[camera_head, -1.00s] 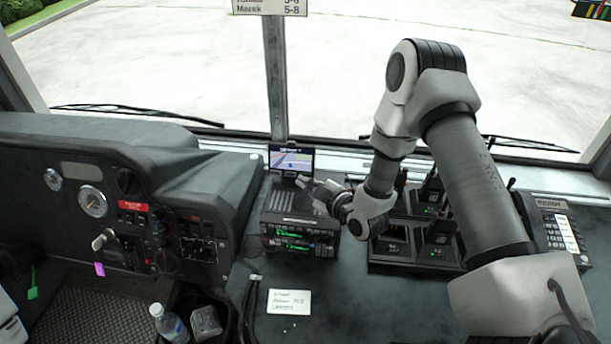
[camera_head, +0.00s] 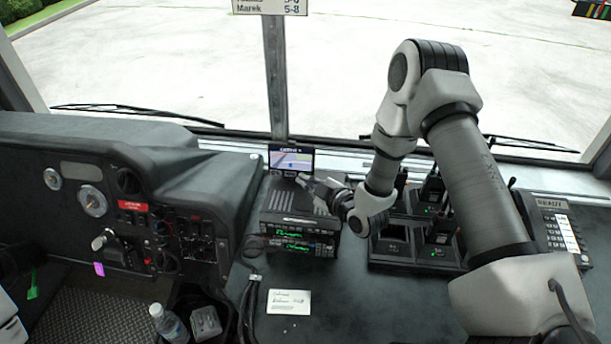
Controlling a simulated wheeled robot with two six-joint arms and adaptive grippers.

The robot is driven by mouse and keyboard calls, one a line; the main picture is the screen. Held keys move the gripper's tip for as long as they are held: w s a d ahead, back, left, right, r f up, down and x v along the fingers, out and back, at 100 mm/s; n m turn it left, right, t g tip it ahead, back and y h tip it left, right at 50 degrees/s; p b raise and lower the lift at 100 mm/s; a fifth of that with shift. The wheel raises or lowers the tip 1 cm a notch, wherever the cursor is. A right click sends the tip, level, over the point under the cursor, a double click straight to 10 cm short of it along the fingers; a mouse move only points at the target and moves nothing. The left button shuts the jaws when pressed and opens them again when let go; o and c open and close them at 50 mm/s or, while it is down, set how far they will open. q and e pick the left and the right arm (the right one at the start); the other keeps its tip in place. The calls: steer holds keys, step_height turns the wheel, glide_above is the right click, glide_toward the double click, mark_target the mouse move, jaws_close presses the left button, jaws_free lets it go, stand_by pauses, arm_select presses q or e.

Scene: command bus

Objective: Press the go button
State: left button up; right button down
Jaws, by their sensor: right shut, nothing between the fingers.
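A small screen (camera_head: 291,158) with a map on it stands upright at the windscreen's foot, behind the radio stack. It may carry the go button, but no button labelled go can be made out at this size. My right gripper (camera_head: 302,180) is shut and empty. Its tips point left, just in front of the screen's lower edge and above the radio's top. I cannot tell whether they touch the screen. Of my left arm only a white part shows at the lower left edge; its gripper is not in view.
The radio stack (camera_head: 300,242) with green displays sits below my right gripper. Handset chargers (camera_head: 393,247) stand to its right, partly behind my arm, and a keypad unit (camera_head: 560,232) farther right. A white note (camera_head: 289,302) lies in front; a bottle (camera_head: 169,325) stands lower left.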

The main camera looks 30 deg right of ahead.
steer(key=shift+w+d, duration=0.15)
steer(key=shift+w, duration=0.1)
stand_by(0.6)
steer(key=shift+s, duration=0.1)
steer(key=shift+s+a+r, duration=0.1)
steer(key=shift+s+a, duration=0.35)
steer(key=shift+s, duration=0.05)
steer(key=shift+s, duration=0.1)
steer(key=shift+s+a+r, duration=0.1)
steer(key=shift+s+a, duration=0.15)
steer(key=shift+s+a+r, duration=0.25)
steer(key=shift+s+a, duration=0.35)
steer(key=shift+s, duration=0.2)
steer(key=shift+s+a+r, duration=0.25)
steer(key=shift+s+a, duration=0.35)
steer(key=shift+s, duration=0.2)
steer(key=shift+p, duration=0.3)
